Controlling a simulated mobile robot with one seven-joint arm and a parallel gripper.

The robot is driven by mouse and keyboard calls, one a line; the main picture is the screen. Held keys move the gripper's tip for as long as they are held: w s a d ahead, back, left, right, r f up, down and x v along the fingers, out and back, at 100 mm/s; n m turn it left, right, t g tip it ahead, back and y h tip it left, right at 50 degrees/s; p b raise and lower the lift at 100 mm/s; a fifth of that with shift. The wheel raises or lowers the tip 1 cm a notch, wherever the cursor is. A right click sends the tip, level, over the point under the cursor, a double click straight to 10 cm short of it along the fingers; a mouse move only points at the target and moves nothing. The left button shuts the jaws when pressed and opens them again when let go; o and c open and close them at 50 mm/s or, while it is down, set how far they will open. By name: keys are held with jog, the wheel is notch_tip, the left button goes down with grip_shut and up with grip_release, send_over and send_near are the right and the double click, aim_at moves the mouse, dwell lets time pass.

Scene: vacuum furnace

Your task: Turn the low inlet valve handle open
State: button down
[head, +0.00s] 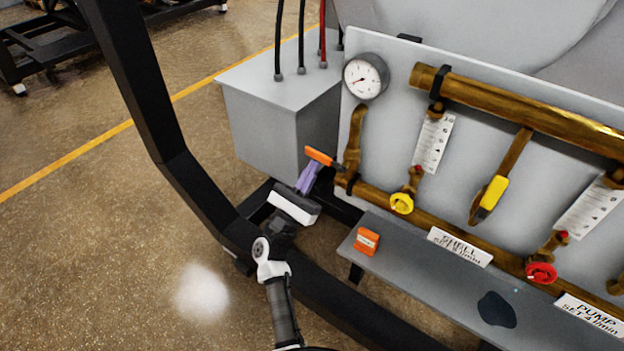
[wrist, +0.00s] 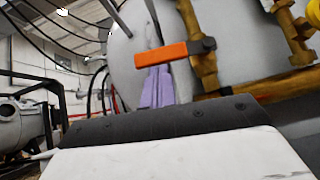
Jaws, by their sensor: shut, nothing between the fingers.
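The orange inlet valve handle (head: 320,157) sits low at the left end of the brass pipework, on the vertical pipe below the gauge. In the wrist view the orange handle (wrist: 174,53) points left from its brass valve, roughly level. My gripper (head: 308,177) has purple fingers and is shut and empty. Its fingertips are just below the handle's left part in the head view. In the wrist view the purple fingers (wrist: 157,86) reach up to the handle's lower edge; I cannot tell whether they touch it.
A pressure gauge (head: 366,76) is above the valve. A grey box (head: 275,110) with cables stands to the left. A yellow knob (head: 402,203), a yellow lever (head: 493,192) and a red knob (head: 541,272) are to the right. A black frame post (head: 190,180) is left of my arm.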

aim_at(309, 152)
jog(key=r+m+g+h+b, duration=0.1)
jog(key=m+g+b, duration=0.2)
jog(key=m+b, duration=0.1)
jog(key=r+m+g+h+b, duration=0.1)
jog(key=m+g+h+b, duration=0.1)
jog(key=m+g+b, duration=0.2)
jog(key=r+m+g+h+b, duration=0.1)
jog(key=m+g+h+b, duration=0.1)
jog(key=m+g+b, duration=0.2)
jog(key=shift+w+a+r+m+b, duration=0.25)
jog(key=shift+a+m+b, duration=0.15)
jog(key=shift+m+b, duration=0.65)
jog(key=m+g+b, duration=0.1)
jog(key=b, duration=0.1)
jog(key=r+m+g+b, duration=0.1)
jog(key=m+b, duration=0.1)
jog(key=r+m+g+b, duration=0.1)
jog(key=g+b, duration=0.1)
jog(key=shift+s+d+r+m+y, duration=0.15)
jog(key=shift+d+r+m+y, duration=0.1)
jog(key=shift+y, duration=0.15)
jog(key=r+m+b, duration=0.1)
jog(key=m+g+y+b, duration=0.1)
jog(key=d+r+m+g+y+b, duration=0.1)
jog(key=shift+s+d+r+m, duration=0.1)
jog(key=shift+s+r+m, duration=0.25)
jog(key=shift+s+m, duration=0.05)
jog(key=shift+f, duration=0.1)
